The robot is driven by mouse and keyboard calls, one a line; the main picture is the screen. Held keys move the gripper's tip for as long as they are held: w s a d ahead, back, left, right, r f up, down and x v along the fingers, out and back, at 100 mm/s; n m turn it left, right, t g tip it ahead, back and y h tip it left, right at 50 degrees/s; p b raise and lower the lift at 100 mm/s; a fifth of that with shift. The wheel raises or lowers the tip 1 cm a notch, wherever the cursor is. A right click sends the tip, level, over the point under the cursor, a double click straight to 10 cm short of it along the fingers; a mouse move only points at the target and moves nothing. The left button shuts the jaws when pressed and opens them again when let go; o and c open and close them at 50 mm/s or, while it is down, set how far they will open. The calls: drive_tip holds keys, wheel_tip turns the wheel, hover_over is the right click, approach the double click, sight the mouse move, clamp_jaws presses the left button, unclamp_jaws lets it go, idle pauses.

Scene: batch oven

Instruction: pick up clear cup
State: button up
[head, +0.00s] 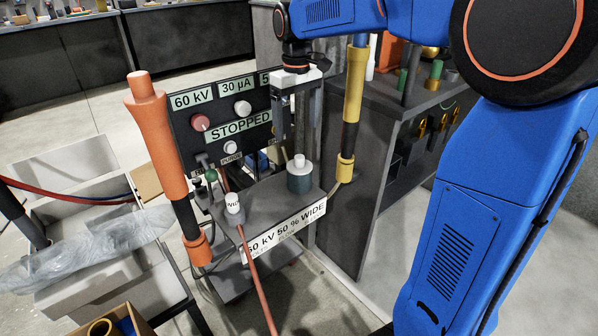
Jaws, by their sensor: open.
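My gripper (298,138) points down, open and empty, in front of the right part of the control panel. Below it, a dark grey-green cup with a white cap (300,177) stands upright on the grey shelf (268,200) of the stand. A gap shows between the fingers and the cap. A smaller white-topped piece (234,206) with partly readable lettering is at the shelf's left, by a red hose. I cannot tell for sure which of these is the clear cup; no plainly see-through cup shows.
The control panel (218,133) reading STOPPED stands behind the shelf. An orange post (160,150) is at left and a yellow-black post (353,95) at right. A dark cabinet (375,150) stands right of the stand. Grey bins with clear plastic wrap (85,270) are at lower left.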

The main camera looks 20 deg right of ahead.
sight(298, 157)
wheel_tip(298, 157, down, 12)
drive_tip(key=shift+d+r, duration=0.1)
drive_tip(key=shift+d+f, duration=0.2)
drive_tip(key=shift+f, duration=1.15)
drive_tip(key=shift+d+f, duration=0.15)
drive_tip(key=shift+f, duration=1.15)
drive_tip(key=c, duration=1.1)
